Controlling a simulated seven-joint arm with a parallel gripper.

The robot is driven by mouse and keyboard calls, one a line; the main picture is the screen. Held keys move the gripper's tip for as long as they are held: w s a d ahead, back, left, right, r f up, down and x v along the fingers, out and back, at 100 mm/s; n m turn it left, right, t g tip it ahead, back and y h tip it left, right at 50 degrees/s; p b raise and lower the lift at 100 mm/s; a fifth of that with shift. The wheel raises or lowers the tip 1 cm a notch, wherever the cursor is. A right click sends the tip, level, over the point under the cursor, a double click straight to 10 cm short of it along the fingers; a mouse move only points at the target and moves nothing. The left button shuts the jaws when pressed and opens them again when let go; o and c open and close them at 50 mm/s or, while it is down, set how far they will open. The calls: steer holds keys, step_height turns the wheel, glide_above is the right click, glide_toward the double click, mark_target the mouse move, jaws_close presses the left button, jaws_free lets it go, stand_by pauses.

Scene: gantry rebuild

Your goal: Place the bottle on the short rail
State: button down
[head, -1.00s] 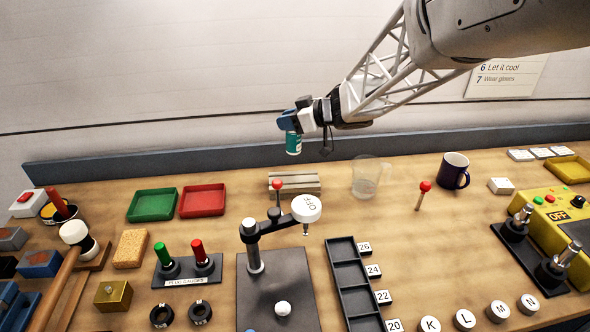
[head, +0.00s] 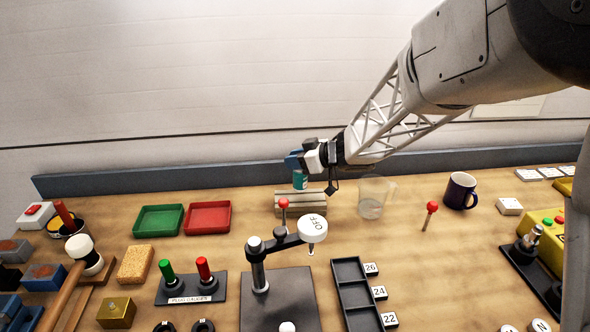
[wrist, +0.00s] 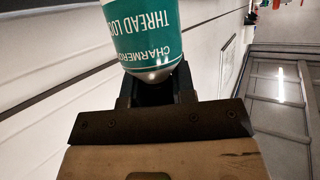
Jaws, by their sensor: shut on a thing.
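The teal and white bottle (head: 300,180) is held in my gripper (head: 301,168), which is shut on it. In the wrist view the bottle (wrist: 148,32) fills the top middle, with its label lettering upside down and the dark jaws around its lower part in the picture. The short rail (head: 288,210), a pale grooved block, lies at the back of the bench. The bottle is over or just behind the rail's back edge in the head view. I cannot tell whether it touches the rail.
A red tray (head: 208,232) and a green tray (head: 158,234) lie left of the rail. A clear beaker (head: 371,210) stands close on its right, with a dark mug (head: 460,191) beyond.

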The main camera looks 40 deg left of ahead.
steer(key=shift+f, duration=1.65)
steer(key=shift+f, duration=0.1)
steer(key=c, duration=0.9)
jaws_free()
steer(key=shift+c, duration=0.2)
steer(key=v, duration=1.2)
